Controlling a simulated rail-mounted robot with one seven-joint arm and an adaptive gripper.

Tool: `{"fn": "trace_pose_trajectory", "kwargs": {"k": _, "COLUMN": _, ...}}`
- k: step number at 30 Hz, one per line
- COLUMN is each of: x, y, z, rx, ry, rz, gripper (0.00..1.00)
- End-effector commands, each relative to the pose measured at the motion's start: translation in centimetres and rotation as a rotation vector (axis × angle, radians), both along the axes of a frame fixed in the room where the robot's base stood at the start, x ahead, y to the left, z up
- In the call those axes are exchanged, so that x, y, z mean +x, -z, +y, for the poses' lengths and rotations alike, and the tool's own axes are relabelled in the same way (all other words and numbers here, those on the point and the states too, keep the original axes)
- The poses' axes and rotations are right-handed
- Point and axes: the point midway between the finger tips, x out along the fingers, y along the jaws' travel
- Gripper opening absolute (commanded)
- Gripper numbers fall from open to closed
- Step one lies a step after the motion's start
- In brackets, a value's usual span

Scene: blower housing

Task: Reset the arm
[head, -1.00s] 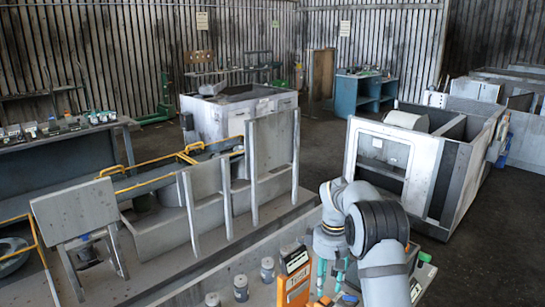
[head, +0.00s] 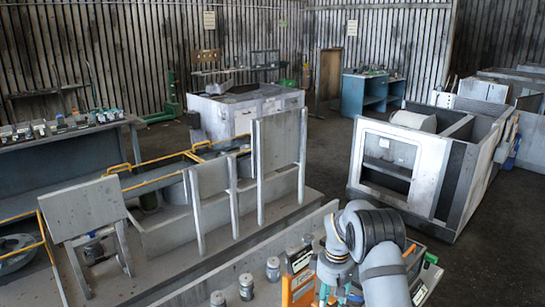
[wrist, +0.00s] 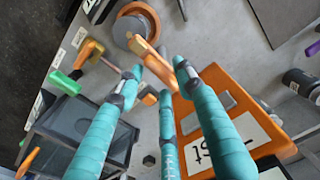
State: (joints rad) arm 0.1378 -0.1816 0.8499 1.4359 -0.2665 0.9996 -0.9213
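My gripper (head: 334,294) is at the bottom right of centre in the head view, above a bench with tools. In the wrist view its teal fingers (wrist: 160,78) stand apart, so it looks open. An orange elongated object (wrist: 152,62) shows between and beyond the fingertips; I see no clear grip on it. An orange case with a white label (wrist: 213,105) lies under and beside the right finger, and it also shows in the head view (head: 290,287).
Several small grey canisters (head: 246,288) stand on the bench left of my gripper. The wrist view shows a dark bin (wrist: 85,130) at left and a round orange-rimmed part (wrist: 132,27) above. A large grey housing (head: 382,165) stands behind right, with open floor between.

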Motion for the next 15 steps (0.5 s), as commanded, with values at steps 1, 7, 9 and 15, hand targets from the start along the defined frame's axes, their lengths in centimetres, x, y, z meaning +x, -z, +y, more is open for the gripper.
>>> {"fn": "trace_pose_trajectory", "kwargs": {"k": 1, "x": 0.0, "y": -0.1, "z": 0.0, "rx": 0.0, "ry": -0.004, "rz": -0.001, "gripper": 0.36}}
{"fn": "trace_pose_trajectory", "kwargs": {"k": 7, "x": 0.2, "y": -1.9, "z": 0.0, "rx": 0.0, "ry": -0.035, "rz": -0.004, "gripper": 0.36}}
{"fn": "trace_pose_trajectory", "kwargs": {"k": 9, "x": 0.2, "y": -3.0, "z": 0.0, "rx": 0.0, "ry": -0.036, "rz": -0.005, "gripper": 0.36}}
{"fn": "trace_pose_trajectory", "kwargs": {"k": 15, "x": 0.2, "y": -7.3, "z": 0.0, "rx": -0.001, "ry": -0.035, "rz": -0.007, "gripper": 0.36}}
